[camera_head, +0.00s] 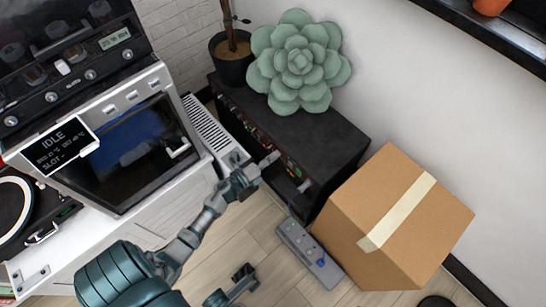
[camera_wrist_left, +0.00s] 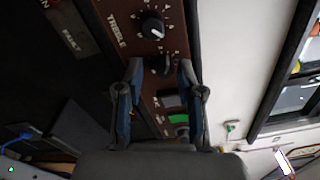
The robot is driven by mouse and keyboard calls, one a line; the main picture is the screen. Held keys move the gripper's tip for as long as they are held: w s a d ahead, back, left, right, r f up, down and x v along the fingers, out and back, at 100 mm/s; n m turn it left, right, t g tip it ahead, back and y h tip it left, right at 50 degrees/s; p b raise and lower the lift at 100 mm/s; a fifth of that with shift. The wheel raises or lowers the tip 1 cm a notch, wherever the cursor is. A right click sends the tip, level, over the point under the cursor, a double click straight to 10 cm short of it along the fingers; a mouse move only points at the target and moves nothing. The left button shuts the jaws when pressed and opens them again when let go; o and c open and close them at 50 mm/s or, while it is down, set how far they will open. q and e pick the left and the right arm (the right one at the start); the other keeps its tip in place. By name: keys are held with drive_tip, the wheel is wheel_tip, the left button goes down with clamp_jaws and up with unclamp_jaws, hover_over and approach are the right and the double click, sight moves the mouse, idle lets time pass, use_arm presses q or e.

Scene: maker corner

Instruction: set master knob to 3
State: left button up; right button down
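The black amplifier (camera_head: 325,140) stands against the wall, its brown control panel (camera_wrist_left: 125,10) facing my left arm. In the left wrist view a black knob (camera_wrist_left: 152,27) with a white pointer and number marks sits beside the word TREBLE. Another knob (camera_wrist_left: 166,64) lies between my left gripper's fingertips (camera_wrist_left: 161,66), partly hidden; its label is not readable. The left fingers stand apart with gaps around it. In the head view my left gripper (camera_head: 262,168) is at the panel. My right gripper (camera_head: 232,287) shows at the bottom edge, fingers apart and empty.
A green succulent (camera_head: 298,62) and a dark plant pot (camera_head: 232,62) stand at the amplifier's top. A cardboard box (camera_head: 395,215) is close on the right. A grey pedal strip (camera_head: 308,256) lies on the floor. A white-framed machine (camera_head: 140,145) stands at left.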

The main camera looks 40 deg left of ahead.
use_arm(q)
drive_tip(key=shift+s+r, duration=0.1)
drive_tip(key=s+a, duration=0.1)
drive_tip(key=s, duration=1)
drive_tip(key=shift+s+a+f, duration=0.2)
drive_tip(key=shift+s+a, duration=0.05)
drive_tip(key=shift+s, duration=0.05)
